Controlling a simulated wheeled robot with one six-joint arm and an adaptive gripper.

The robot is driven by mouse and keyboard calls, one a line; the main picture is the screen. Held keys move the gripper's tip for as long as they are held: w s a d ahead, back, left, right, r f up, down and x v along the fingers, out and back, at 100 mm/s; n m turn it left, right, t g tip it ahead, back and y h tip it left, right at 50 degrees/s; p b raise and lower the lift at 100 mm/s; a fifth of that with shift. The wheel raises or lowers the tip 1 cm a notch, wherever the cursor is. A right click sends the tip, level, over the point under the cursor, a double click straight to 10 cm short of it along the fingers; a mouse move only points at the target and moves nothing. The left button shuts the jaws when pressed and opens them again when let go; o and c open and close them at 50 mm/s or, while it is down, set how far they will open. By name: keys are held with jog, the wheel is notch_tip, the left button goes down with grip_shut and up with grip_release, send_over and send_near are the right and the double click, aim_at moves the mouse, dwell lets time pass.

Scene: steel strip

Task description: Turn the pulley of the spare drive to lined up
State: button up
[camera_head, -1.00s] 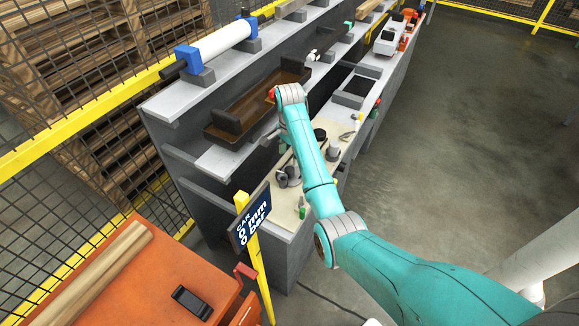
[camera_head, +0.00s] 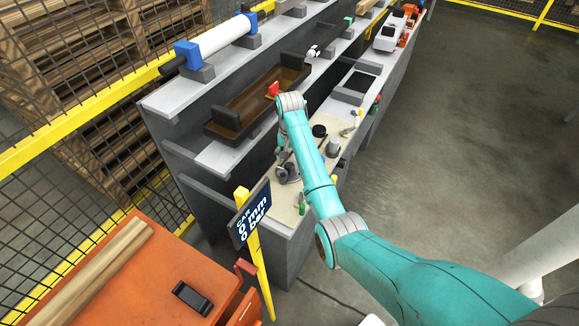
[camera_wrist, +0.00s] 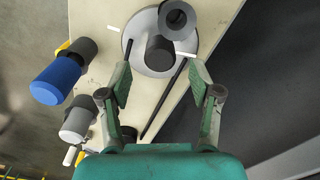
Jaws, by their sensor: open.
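In the wrist view a round grey disc (camera_wrist: 137,38), which looks like the pulley, lies on the cream board (camera_wrist: 104,65). A dark knob (camera_wrist: 159,52) stands on it, and a grey hollow cylinder (camera_wrist: 176,18) overlaps its upper edge. A white mark (camera_wrist: 186,55) is on the disc right of the knob. Another white mark (camera_wrist: 115,28) is at the disc's upper left, so the two marks are apart. My gripper (camera_wrist: 160,83) is open and empty, with its fingertips just below the disc. In the head view my arm hides much of this spot.
A blue-capped cylinder (camera_wrist: 58,79) and a grey one (camera_wrist: 78,121) stand left of my gripper. A dark rod (camera_wrist: 165,98) lies between the fingers in the picture. In the head view a brown tray (camera_head: 258,100) and a sign (camera_head: 251,214) flank the board.

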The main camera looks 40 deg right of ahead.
aim_at(289, 165)
jog(key=shift+f, duration=2.35)
